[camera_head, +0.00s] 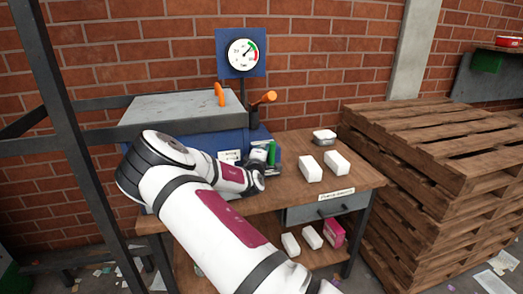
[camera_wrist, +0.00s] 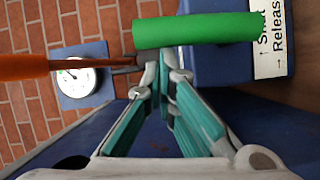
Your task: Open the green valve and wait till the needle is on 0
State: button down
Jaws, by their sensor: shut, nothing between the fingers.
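The green valve handle (camera_head: 271,153) stands upright at the front right of the blue machine (camera_head: 201,146). In the wrist view the green handle (camera_wrist: 195,30) lies across the picture, just beyond my fingertips. My gripper (camera_wrist: 165,62) is shut and empty, its tips close together beside the handle; I cannot tell whether they touch it. In the head view my wrist partly hides the gripper (camera_head: 264,170). The round white gauge (camera_head: 242,54) is on a blue plate above the machine. Its needle seems to point to the upper right; the number is too small to read.
An orange lever (camera_head: 220,94) and an orange handle (camera_head: 262,97) are near the gauge post. A label (camera_wrist: 268,38) reading "Release" is beside the green handle. White blocks (camera_head: 310,168) lie on the wooden table (camera_head: 370,178). Pallets (camera_head: 440,150) are stacked at right.

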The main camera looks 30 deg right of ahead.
aim_at(271, 145)
jog(key=d+m, duration=0.1)
jog(key=d+r+m+y+p, duration=0.1)
jog(key=s+d+m+g+p, duration=0.1)
jog(key=shift+d+r+y, duration=0.15)
jog(key=shift+d+y, duration=0.05)
jog(key=shift+y, duration=0.1)
jog(key=shift+s+d+m+y+p, duration=0.25)
jog(key=shift+d+m+y+p, duration=0.15)
jog(key=shift+d+m+p, duration=0.35)
jog(key=s+d+f+m+y, duration=0.1)
jog(key=d+f+m+y, duration=0.3)
jog(key=d+m+y, duration=0.1)
jog(key=shift+s+d+f+m, duration=0.35)
jog(key=shift+d+m, duration=0.25)
jog(key=shift+m, duration=0.15)
jog(key=shift+p, duration=0.3)
